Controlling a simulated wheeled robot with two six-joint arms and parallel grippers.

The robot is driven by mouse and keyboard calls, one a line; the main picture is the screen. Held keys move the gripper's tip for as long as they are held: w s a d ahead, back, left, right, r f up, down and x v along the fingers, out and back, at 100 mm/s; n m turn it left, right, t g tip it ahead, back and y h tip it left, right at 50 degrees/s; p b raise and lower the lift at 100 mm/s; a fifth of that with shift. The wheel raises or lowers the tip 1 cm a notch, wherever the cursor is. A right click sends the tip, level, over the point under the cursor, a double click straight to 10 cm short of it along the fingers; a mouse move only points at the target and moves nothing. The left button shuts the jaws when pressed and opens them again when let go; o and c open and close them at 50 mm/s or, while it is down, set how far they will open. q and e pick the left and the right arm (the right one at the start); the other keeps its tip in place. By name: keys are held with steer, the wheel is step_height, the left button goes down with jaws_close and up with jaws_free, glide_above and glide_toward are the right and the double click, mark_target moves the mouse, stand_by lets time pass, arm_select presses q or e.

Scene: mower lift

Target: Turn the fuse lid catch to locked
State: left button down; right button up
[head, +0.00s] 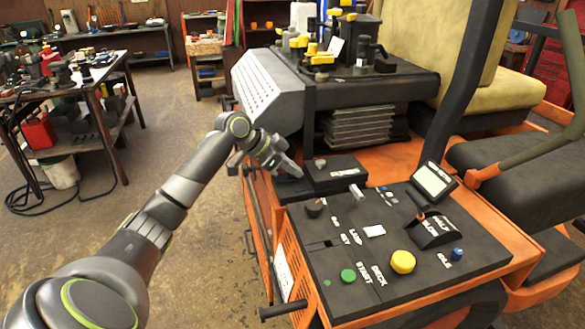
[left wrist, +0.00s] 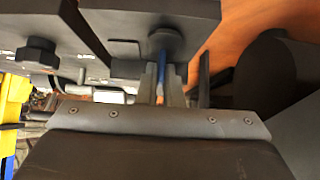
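The dark fuse box with its lid (head: 335,172) sits on the mower's orange body behind the control panel. A small grey knob (head: 320,163) stands on the lid. My left gripper (head: 286,167) is just left of the box, low over a dark ledge. In the left wrist view, a round dark disc (left wrist: 165,42) with a narrow blue bar (left wrist: 163,62) shows ahead of my left gripper (left wrist: 163,84). The fingers are a narrow gap apart, with the bar's end in line with that gap. I cannot tell whether they touch it. My right gripper is out of view.
The control panel (head: 350,262) has a green button (head: 348,276), yellow knob (head: 402,262) and small screen (head: 434,182). The grey perforated cover (head: 268,92) rises behind my gripper. A workbench (head: 85,80) stands left; the floor between is clear.

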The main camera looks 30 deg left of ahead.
arm_select(q)
steer(key=shift+r+n+t+y+p, duration=0.2)
steer(key=shift+n+t+y+p, duration=0.15)
steer(key=shift+n+p, duration=0.4)
steer(key=n+y+p, duration=0.3)
steer(key=p, duration=0.2)
steer(key=n+t+y+p, duration=0.1)
steer(key=n+y+p, duration=0.2)
steer(key=n+p, duration=0.1)
steer(key=shift+d+r+t+p, duration=0.15)
steer(key=shift+t+p, duration=0.1)
steer(key=shift+p, duration=0.3)
steer(key=shift+n+y+p, duration=0.25)
steer(key=shift+n+p, duration=0.1)
steer(key=shift+n, duration=0.3)
steer(key=n+y, duration=0.1)
steer(key=n+y+p, duration=0.1)
steer(key=shift+f+n, duration=0.25)
steer(key=shift+n, duration=0.05)
steer(key=n+g+y, duration=0.1)
steer(key=n, duration=0.1)
steer(key=n+g+y, duration=0.2)
steer(key=n, duration=0.1)
steer(key=shift+y, duration=0.3)
steer(key=shift+n, duration=0.4)
steer(key=c, duration=1.6)
jaws_free()
